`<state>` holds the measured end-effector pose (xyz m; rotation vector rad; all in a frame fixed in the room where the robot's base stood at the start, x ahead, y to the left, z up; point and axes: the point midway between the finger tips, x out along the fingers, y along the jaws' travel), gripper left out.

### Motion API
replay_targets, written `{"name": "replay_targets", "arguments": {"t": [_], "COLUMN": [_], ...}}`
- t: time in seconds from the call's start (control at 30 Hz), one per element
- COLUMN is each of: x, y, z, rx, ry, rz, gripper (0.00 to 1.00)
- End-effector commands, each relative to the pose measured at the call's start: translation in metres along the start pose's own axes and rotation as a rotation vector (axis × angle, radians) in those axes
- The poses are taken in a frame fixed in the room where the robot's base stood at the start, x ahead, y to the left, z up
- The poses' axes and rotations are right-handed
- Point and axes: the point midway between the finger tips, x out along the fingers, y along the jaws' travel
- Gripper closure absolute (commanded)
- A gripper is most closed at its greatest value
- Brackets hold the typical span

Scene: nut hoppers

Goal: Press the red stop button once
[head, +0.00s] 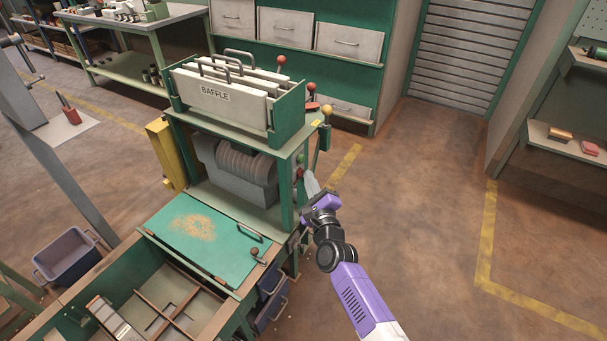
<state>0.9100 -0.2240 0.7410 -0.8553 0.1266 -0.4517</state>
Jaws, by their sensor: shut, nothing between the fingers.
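My gripper (311,182) is shut and empty. Its tips point up towards the machine's right post, just below and to the right of the red button in the picture. I cannot tell whether the tips touch the panel.
Baffle plates (222,95) with handles stand on top of the machine. A green hatch (205,238) lies in front. The floor (410,200) at right is clear.

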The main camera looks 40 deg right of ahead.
Motion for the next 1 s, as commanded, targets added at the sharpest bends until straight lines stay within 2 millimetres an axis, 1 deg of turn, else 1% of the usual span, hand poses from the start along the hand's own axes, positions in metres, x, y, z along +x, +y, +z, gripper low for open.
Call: {"name": "replay_targets", "arguments": {"t": [0.4,0.77,1.0], "x": [-0.012,-0.014,-0.028], "y": [-0.008,-0.010,-0.019], "z": [-0.008,-0.010,-0.021], "rx": [0.001,0.000,0.000], "ry": [-0.001,0.000,0.001], "rz": [0.001,0.000,-0.001], "gripper": [1.00,1.00,1.00]}}
